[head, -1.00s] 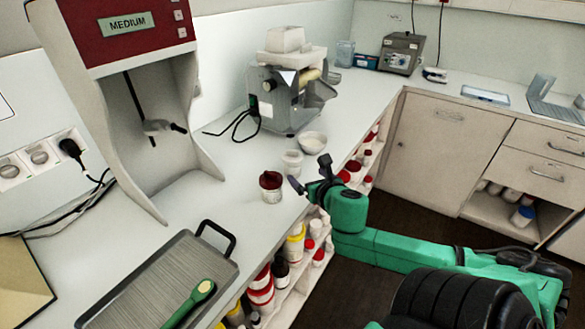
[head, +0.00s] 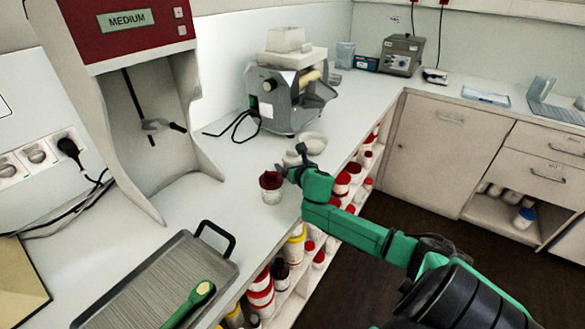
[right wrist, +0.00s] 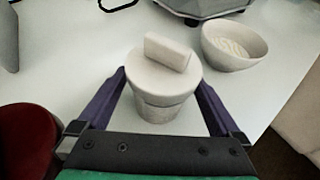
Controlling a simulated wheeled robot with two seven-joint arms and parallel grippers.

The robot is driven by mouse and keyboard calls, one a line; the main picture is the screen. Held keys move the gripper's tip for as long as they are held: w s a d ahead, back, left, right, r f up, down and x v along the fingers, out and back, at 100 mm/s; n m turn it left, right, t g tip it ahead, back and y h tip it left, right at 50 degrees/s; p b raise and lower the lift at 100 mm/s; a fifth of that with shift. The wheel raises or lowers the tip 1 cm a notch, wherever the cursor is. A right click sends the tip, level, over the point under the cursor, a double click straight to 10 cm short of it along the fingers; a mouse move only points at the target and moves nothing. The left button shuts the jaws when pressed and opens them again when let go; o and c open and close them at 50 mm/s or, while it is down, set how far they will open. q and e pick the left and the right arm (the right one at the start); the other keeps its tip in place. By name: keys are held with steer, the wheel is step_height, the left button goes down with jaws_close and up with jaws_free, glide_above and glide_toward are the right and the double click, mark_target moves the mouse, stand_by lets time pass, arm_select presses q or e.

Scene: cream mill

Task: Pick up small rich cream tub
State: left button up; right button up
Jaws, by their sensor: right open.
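A small white tub (right wrist: 160,85) with a pale round lid and a raised block-shaped grip stands upright on the counter. In the head view the tub (head: 291,158) is partly hidden by my right gripper (head: 292,168). In the right wrist view my right gripper (right wrist: 160,92) is open, with one purple finger on each side of the tub; I cannot tell whether either touches it. A dark-red-lidded jar (head: 271,187) stands just left of the gripper, and its red lid (right wrist: 28,140) fills the wrist view's left edge. No label is readable. My left gripper is not in view.
A white bowl (head: 312,143) with pale contents sits just beyond the tub, near a grey mill (head: 285,95). A grey tray (head: 160,275) with a green-handled tool lies at front left. Shelves of red-lidded containers (head: 262,290) are below the counter edge.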

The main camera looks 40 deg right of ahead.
steer(key=shift+r, duration=0.1)
steer(key=c, duration=1.4)
